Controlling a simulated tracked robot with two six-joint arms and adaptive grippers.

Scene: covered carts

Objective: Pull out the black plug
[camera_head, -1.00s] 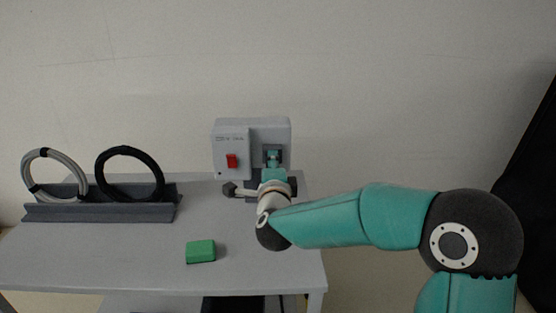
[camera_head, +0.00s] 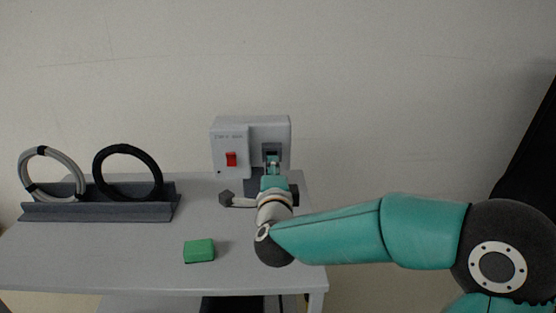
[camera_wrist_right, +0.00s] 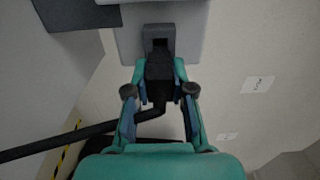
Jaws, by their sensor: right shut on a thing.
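The grey box (camera_head: 228,135) stands at the back of the table, with a dark socket (camera_head: 271,150) on its right front. My right gripper (camera_head: 272,165) is in front of that socket, below its opening in the head view. In the right wrist view, its two fingers (camera_wrist_right: 156,76) are shut on the black plug (camera_wrist_right: 158,86) from both sides. The plug's front end is at the mouth of the socket (camera_wrist_right: 158,36); I cannot tell whether its tip is still inside. Its black cable (camera_wrist_right: 75,138) bends off to the left. My left gripper is not in view.
A red switch (camera_head: 231,159) is on the box front. A green block (camera_head: 199,251) lies on the grey table (camera_head: 110,255). A pale cable coil (camera_head: 75,170) and a black coil (camera_head: 97,170) stand in a dark rack (camera_head: 60,213) at left. The table's middle is mostly clear.

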